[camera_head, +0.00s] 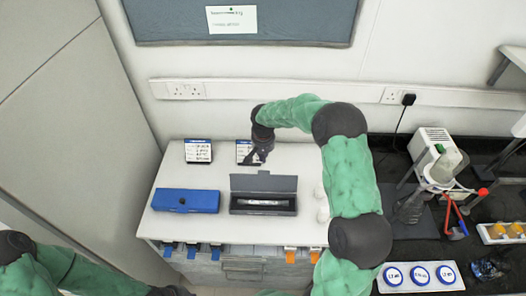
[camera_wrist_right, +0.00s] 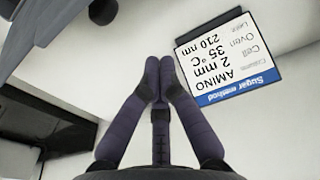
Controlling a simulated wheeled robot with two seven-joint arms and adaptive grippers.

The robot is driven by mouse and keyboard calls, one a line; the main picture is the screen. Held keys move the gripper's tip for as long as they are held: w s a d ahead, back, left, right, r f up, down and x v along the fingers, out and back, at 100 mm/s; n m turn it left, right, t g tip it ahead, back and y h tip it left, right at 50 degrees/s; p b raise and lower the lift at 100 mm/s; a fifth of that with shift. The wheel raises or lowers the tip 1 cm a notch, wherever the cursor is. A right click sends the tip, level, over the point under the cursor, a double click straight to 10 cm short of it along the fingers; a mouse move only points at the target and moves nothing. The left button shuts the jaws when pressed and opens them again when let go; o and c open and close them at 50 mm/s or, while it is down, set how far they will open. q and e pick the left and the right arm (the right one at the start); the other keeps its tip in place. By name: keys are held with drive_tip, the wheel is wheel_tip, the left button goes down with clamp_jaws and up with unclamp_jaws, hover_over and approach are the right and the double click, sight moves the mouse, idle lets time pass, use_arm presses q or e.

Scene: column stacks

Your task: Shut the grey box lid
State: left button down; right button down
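The grey box (camera_head: 264,211) sits on the white table, right of the blue box. Its lid (camera_head: 263,183) stands up along the back edge, open. A silvery cylinder lies inside. My right gripper (camera_head: 258,158) is above the table behind the raised lid, pointing down and apart from it. In the right wrist view its fingertips (camera_wrist_right: 158,72) are together with nothing between them. A dark shape at the left of that view (camera_wrist_right: 40,125) looks like part of the grey box.
A shut blue box (camera_head: 185,200) is left of the grey box. Two label cards stand at the back, the left one (camera_head: 198,151) and the right one (camera_wrist_right: 232,62) by my gripper. Small white pieces (camera_head: 322,202) are to the right. A black bench (camera_head: 420,250) holds lab gear.

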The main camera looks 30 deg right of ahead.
sight(264, 179)
drive_tip(key=shift+f, duration=0.55)
drive_tip(key=shift+s+a+r, duration=0.25)
drive_tip(key=shift+s+a, duration=0.25)
drive_tip(key=shift+s, duration=0.3)
drive_tip(key=shift+s+a+r, duration=0.25)
drive_tip(key=shift+s+a, duration=0.2)
drive_tip(key=shift+s, duration=0.3)
